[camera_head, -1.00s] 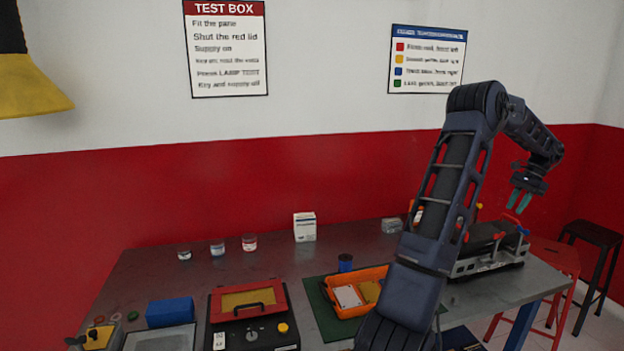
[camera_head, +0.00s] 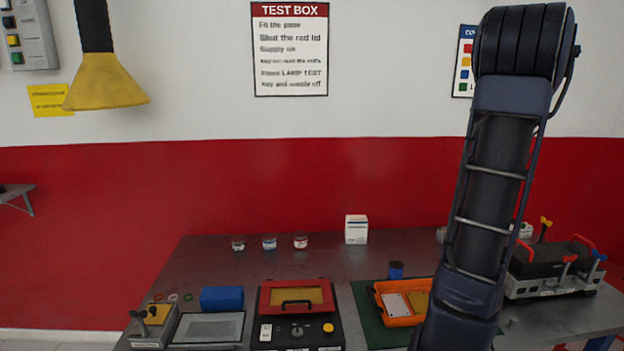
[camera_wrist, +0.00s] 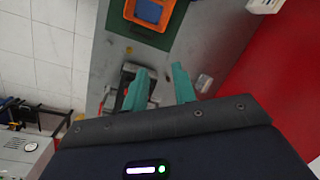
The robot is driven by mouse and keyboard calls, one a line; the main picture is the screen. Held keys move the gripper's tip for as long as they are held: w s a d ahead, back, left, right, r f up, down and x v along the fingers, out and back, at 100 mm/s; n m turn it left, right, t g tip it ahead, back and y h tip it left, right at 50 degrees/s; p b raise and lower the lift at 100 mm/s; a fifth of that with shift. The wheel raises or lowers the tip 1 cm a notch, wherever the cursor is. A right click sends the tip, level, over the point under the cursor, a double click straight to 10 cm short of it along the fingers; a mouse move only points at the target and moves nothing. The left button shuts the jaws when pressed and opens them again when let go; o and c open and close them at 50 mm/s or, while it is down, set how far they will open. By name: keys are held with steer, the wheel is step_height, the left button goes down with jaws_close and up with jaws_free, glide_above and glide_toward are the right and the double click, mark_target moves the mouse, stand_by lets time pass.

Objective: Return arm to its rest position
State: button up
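My arm (camera_head: 497,150) rises upright at the right of the head view, its elbow near the top edge. My gripper is not visible in the head view. In the wrist view, my gripper (camera_wrist: 160,70) has two teal fingers standing apart, with nothing held between them. The fingers are above the grey workbench (camera_wrist: 105,55), pointing toward the top of the picture. An engine trainer (camera_wrist: 128,76) shows partly behind the left finger, well below the gripper. It also stands at the bench's right end in the head view (camera_head: 560,285).
The bench holds an orange tray (camera_head: 399,320) on a green mat, a red-lidded test box (camera_head: 272,298), a blue block (camera_head: 221,298), several small jars and a white carton (camera_head: 356,229). The air left of my arm is clear.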

steer(key=s+a+n+t+h, duration=0.1)
steer(key=s+a+n, duration=0.35)
steer(key=a, duration=0.95)
steer(key=s+a+n+t+h, duration=0.1)
steer(key=s+a+n, duration=0.3)
steer(key=a, duration=1)
steer(key=s+a+f+n+t, duration=0.1)
steer(key=s+a+f+n, duration=0.1)
steer(key=s+a, duration=0.4)
steer(key=shift+s+f+t, duration=0.4)
steer(key=shift+s+f, duration=0.3)
steer(key=shift+s, duration=0.45)
steer(key=shift+n, duration=0.25)
